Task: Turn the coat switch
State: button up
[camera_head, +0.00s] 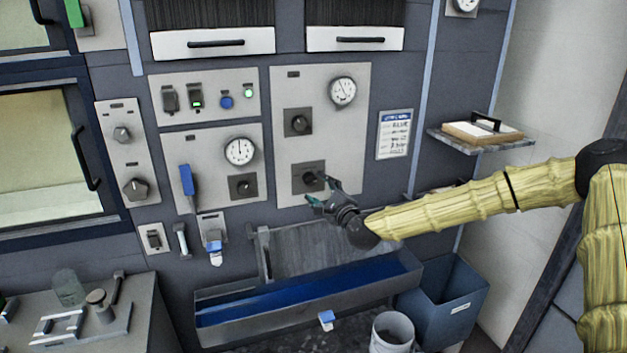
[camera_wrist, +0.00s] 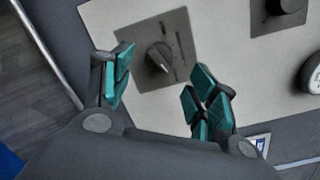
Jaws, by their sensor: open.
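A dark rotary switch (camera_head: 309,179) sits on a square plate low on the right grey panel. The wrist view shows its round knob (camera_wrist: 159,57) with a pale pointer mark, on a dark plate with small markings too small to read. I cannot read which switch is named coat. My gripper (camera_head: 321,192) is in front of this switch, coming from the lower right. In the wrist view my gripper (camera_wrist: 158,93) has its teal fingers spread apart, with the knob beyond them and roughly between them. Nothing is held, and I see no contact.
A similar switch (camera_head: 298,121) and a dial gauge (camera_head: 342,92) are above on the same panel. A left panel holds a blue lever (camera_head: 187,181) and another gauge (camera_head: 240,151). A trough (camera_head: 300,305) with blue inside lies below. A small shelf (camera_head: 482,140) juts out at right.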

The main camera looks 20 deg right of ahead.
aim_at(313, 182)
jog(key=shift+w+a+p, duration=0.25)
jog(key=shift+w+p, duration=0.2)
jog(key=shift+w, duration=0.85)
jog(key=shift+w+a+p, duration=0.2)
jog(key=shift+w+p, duration=0.2)
jog(key=shift+w, duration=0.9)
jog(key=c, duration=1)
